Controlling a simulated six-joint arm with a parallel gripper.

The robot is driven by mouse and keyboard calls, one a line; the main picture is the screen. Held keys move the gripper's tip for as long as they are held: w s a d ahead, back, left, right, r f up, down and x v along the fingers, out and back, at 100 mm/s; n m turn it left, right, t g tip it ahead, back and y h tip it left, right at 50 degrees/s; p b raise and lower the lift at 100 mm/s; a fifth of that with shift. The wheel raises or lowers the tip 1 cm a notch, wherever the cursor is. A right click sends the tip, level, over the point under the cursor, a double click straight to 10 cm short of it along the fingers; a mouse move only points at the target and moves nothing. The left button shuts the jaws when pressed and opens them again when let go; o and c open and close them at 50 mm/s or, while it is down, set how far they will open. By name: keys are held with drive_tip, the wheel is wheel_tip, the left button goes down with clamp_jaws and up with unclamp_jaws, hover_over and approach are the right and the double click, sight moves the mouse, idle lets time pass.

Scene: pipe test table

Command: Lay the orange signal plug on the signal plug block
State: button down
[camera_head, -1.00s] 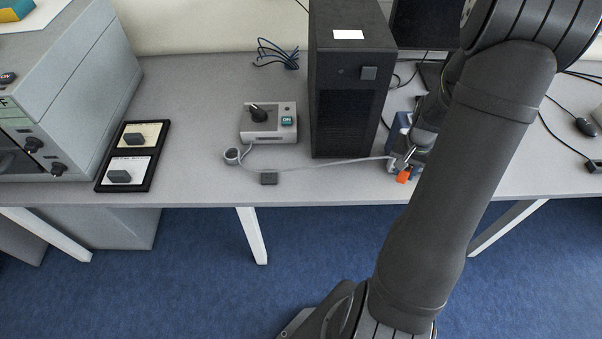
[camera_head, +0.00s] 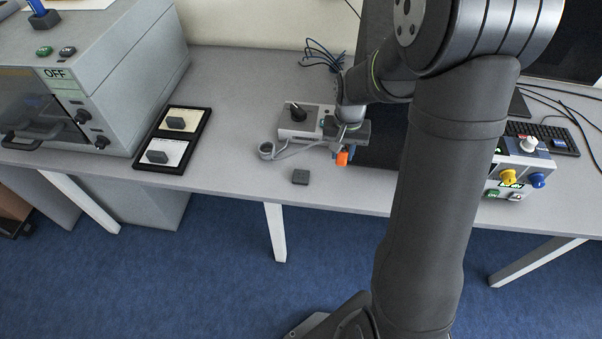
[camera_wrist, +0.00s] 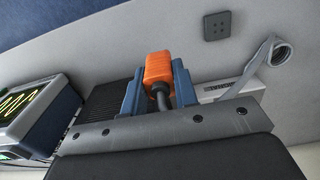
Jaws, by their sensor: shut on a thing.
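The orange signal plug (camera_head: 342,158) is held by my gripper (camera_head: 346,150), above the table near its front edge. In the wrist view the plug (camera_wrist: 158,66) sits between the two blue fingers, which are shut on it. A grey cable (camera_head: 300,147) runs from the gripper side to a coil on the left. The small dark grey block (camera_head: 300,177), which looks like the signal plug block, lies at the table's front edge, left of the plug and apart from it. In the wrist view the block (camera_wrist: 217,26) shows small holes in its top.
A grey control box (camera_head: 299,118) with a black knob stands behind the block. A black tray (camera_head: 160,168) with two labelled pads lies left. A panel with coloured knobs (camera_head: 519,170) stands right. Table around the block is clear except for the cable coil (camera_head: 267,151).

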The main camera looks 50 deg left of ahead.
drive_tip(key=s+a+f, duration=0.2)
drive_tip(key=a, duration=0.1)
drive_tip(key=s+a+f, duration=0.2)
drive_tip(key=a, duration=0.1)
drive_tip(key=s+a+f, duration=0.2)
drive_tip(key=a+f, duration=0.1)
drive_tip(key=shift+s+a, duration=0.1)
drive_tip(key=shift+s, duration=0.3)
drive_tip(key=shift+f, duration=1.95)
drive_tip(key=c, duration=1.1)
unclamp_jaws()
drive_tip(key=shift+f, duration=0.15)
drive_tip(key=shift+c, duration=0.2)
wheel_tip(320, 180, up, 12)
drive_tip(key=shift+r, duration=0.2)
